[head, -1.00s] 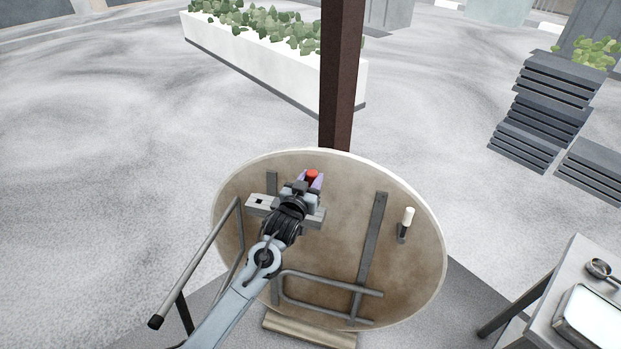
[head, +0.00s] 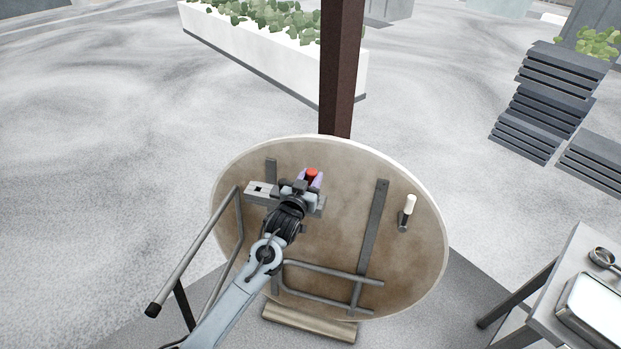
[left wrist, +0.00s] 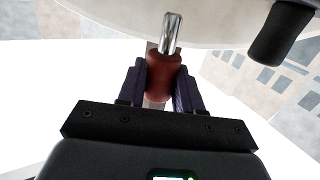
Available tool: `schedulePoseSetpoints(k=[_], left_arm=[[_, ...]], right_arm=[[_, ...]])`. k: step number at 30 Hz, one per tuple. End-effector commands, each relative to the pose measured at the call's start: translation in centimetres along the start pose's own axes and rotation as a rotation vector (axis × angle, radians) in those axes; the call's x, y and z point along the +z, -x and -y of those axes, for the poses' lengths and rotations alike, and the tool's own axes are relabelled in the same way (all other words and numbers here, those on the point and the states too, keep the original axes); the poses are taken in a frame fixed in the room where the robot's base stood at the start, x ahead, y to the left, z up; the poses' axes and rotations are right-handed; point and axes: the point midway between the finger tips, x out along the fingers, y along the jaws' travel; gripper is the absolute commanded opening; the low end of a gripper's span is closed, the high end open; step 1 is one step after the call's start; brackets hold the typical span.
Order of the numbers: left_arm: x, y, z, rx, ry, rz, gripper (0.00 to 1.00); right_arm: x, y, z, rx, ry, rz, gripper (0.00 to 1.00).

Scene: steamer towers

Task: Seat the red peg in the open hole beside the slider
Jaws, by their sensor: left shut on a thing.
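The red peg (head: 312,172) is held between the purple fingers of my left gripper (head: 311,181). In the left wrist view the left gripper (left wrist: 160,85) is shut on the peg's red handle (left wrist: 163,76), and its metal shank (left wrist: 171,32) points away toward a pale surface. In the head view the gripper is over a grey block (head: 262,191) on a round tan board (head: 335,230). A dark square hole (head: 258,189) shows at the block's left part. My gripper hides the block's middle. I cannot tell which part is the slider. My right gripper is not in view.
A white-handled peg (head: 410,205) stands in a dark bracket at the board's right. Metal bars (head: 330,275) and a grey rail (head: 370,230) cross the board. A dark post (head: 340,70) rises behind it. A side table (head: 548,290) with a tray stands at right.

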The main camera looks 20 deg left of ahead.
Motion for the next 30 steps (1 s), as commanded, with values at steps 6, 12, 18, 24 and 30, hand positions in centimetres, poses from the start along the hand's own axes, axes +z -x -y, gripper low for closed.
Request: schedulePoseSetpoints(k=[6, 12, 18, 24, 30], left_arm=[[0.0, 0.0, 0.0, 0.0, 0.0, 0.0, 0.0], [0.0, 0.0, 0.0, 0.0, 0.0, 0.0, 0.0], [0.3, 0.0, 0.0, 0.0, 0.0, 0.0, 0.0], [1.1, -0.1, 0.0, 0.0, 0.0, 0.001, 0.0], [1.9, -0.1, 0.0, 0.0, 0.0, 0.0, 0.0]], right_arm=[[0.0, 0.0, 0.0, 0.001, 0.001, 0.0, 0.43], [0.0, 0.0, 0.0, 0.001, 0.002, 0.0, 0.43], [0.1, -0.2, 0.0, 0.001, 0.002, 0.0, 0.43], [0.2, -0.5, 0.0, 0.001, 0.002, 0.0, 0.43], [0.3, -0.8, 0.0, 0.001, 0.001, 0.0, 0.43]])
